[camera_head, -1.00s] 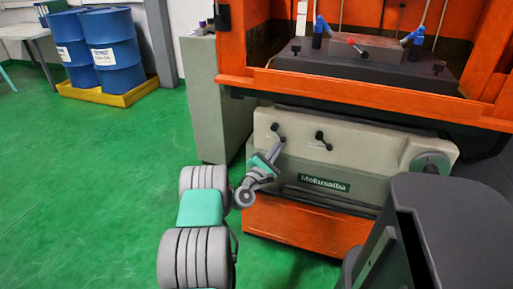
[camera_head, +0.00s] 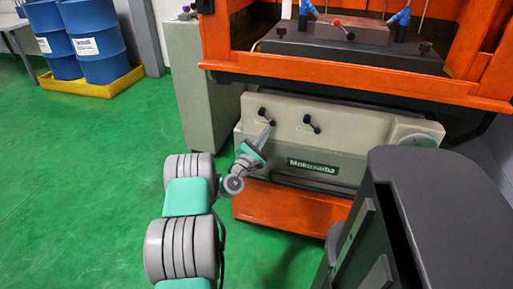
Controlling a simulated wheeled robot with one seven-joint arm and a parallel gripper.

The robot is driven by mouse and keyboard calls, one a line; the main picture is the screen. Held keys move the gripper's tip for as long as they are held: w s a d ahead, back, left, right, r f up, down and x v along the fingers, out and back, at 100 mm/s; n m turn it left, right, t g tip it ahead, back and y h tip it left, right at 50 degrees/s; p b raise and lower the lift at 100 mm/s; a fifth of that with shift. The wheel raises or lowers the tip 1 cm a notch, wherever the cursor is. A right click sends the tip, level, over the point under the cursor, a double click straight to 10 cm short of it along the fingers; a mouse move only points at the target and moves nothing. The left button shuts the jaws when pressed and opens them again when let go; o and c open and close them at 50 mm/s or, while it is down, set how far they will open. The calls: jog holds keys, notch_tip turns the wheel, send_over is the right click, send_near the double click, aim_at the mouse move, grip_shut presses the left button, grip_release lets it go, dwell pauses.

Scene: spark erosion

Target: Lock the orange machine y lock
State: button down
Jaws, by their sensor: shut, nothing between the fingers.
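The orange machine (camera_head: 330,72) has a pale front panel with two small black lock levers. The left lever (camera_head: 264,113) and the right lever (camera_head: 311,123) sit side by side near the panel's top left. Their labels are too small to read, so I cannot tell which is the y lock. My gripper (camera_head: 270,127) is shut and empty. Its tip is at or just below the knob end of the left lever; I cannot tell whether it touches. The right lever is clear of the gripper.
A round handwheel (camera_head: 416,134) is at the panel's right. An orange base ledge (camera_head: 290,212) lies below the panel. A grey cabinet (camera_head: 211,100) stands left of the machine. Blue drums (camera_head: 93,40) stand on a yellow tray (camera_head: 93,87). Green floor is open at left.

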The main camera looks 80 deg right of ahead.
jog(key=f+b+v, duration=0.1)
jog(key=b+v, duration=0.3)
jog(key=v, duration=0.8)
jog(key=shift+w+d+f+b, duration=0.3)
jog(key=shift+f, duration=0.15)
